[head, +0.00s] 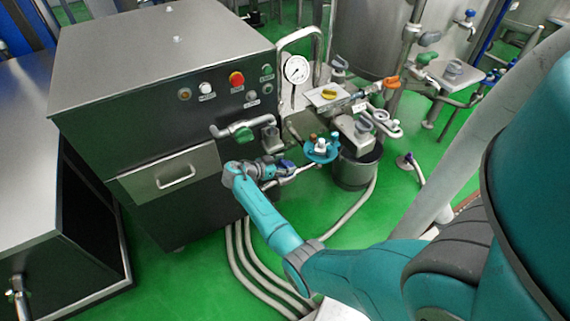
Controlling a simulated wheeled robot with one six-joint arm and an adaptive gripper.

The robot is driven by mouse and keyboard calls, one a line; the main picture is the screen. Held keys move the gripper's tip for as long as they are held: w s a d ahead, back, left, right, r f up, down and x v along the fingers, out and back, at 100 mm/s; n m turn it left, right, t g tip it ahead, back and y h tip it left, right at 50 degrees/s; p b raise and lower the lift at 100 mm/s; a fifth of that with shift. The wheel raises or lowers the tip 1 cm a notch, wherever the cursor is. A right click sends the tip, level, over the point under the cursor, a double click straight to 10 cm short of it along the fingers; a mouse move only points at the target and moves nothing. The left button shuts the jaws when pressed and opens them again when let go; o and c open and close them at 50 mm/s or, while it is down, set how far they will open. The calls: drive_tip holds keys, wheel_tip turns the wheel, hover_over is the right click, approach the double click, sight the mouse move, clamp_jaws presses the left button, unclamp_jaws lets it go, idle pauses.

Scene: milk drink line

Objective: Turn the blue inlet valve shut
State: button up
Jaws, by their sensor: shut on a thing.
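My gripper (277,168) is at the end of my teal arm, low in front of the machine's right side. It is shut on the small dark blue handle of the blue inlet valve (287,164). A light metal pipe (300,172) runs right from the handle. My fingers and wrist hide part of the valve, and the handle is small here, so its exact angle is hard to tell.
A green-handled valve (242,134) sits just above my wrist on the dark machine (165,60). Hoses (240,262) lie on the green floor.

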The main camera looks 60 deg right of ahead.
drive_tip(key=shift+m+g+y, duration=0.5)
drive_tip(key=shift+m+g, duration=0.1)
drive_tip(key=shift+f, duration=0.1)
drive_tip(key=o, duration=1.2)
drive_tip(key=shift+c, duration=0.2)
drive_tip(key=v, duration=1.2)
drive_tip(key=shift+w, duration=0.1)
